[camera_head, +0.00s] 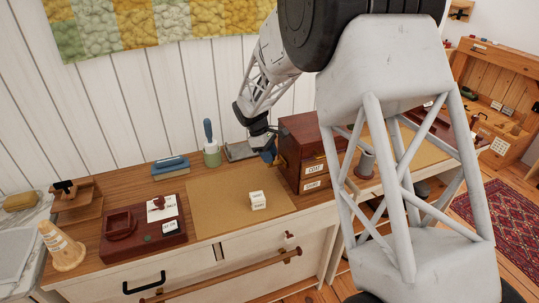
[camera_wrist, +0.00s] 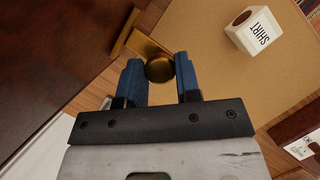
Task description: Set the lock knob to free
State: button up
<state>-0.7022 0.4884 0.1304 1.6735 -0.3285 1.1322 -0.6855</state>
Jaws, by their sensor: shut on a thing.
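A round brass knob (camera_wrist: 159,69) sits between the two blue fingers of my gripper (camera_wrist: 160,76) in the wrist view. My gripper is shut on it, with a finger on each side. A brass plate (camera_wrist: 147,46) shows just behind the knob, beside the dark red-brown wooden box (camera_wrist: 60,60). In the head view my gripper (camera_head: 269,151) is at the left side of this drawer box (camera_head: 294,140), and the knob is hidden there. The knob's setting cannot be read from these frames.
A white lettered cube (camera_wrist: 262,34) stands on the tan mat (camera_head: 218,211); it also shows in the head view (camera_head: 258,200). A green cup with a blue-handled tool (camera_head: 211,150), a blue block (camera_head: 170,167) and a red-brown tray (camera_head: 143,242) are to the left.

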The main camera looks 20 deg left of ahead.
grip_shut()
jog(key=shift+s+d, duration=0.1)
jog(key=shift+s, duration=0.05)
jog(key=shift+s+d, duration=1.8)
jog(key=shift+d, duration=0.05)
jog(key=o, duration=0.9)
grip_release()
jog(key=v, duration=0.7)
jog(key=shift+a+r, duration=0.2)
jog(key=shift+r, duration=0.15)
